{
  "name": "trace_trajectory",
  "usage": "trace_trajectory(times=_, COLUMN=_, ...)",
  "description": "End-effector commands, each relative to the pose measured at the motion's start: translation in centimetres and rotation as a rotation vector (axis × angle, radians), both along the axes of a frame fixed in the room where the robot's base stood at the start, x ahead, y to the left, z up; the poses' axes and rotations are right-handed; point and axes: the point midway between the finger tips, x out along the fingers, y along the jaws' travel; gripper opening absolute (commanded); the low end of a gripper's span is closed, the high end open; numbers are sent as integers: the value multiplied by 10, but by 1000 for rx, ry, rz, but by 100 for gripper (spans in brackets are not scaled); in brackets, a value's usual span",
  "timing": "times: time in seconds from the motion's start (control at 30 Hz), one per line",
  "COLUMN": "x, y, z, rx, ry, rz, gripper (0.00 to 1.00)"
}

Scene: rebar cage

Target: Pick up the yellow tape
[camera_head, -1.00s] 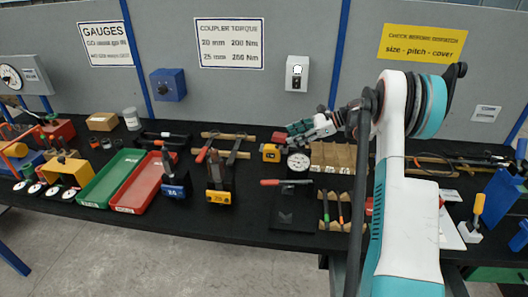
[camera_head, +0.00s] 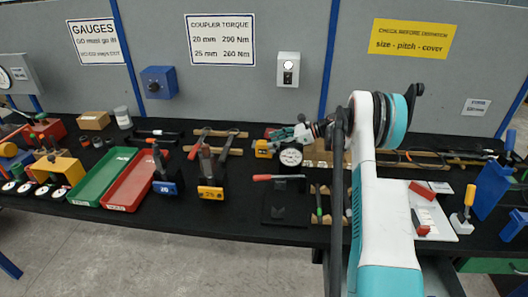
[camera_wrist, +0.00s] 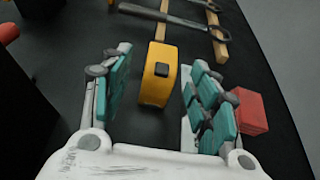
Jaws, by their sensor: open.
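The yellow tape (camera_wrist: 158,75) is a yellow tape measure with a dark button, standing on the black bench top. In the wrist view it lies between the two teal-padded fingers of my gripper (camera_wrist: 160,90), a little beyond their middle, with a gap on each side. My gripper is open and empty. My gripper partly covers the area right of the tape there.
A red block (camera_wrist: 250,111) sits just outside the right finger in the wrist view. Wrenches on wooden strips (camera_wrist: 180,18) lie beyond the tape.

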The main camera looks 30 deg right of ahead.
Motion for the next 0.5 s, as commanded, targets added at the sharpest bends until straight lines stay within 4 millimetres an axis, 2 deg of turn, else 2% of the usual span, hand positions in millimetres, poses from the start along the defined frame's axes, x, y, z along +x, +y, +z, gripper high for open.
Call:
trace_trajectory(times=0.4, x=27, y=37, z=-18, rx=0, ry=1, rz=2, gripper=55)
trace_trajectory(times=0.5, x=29, y=39, z=-18, rx=0, ry=0, rz=0, gripper=55)
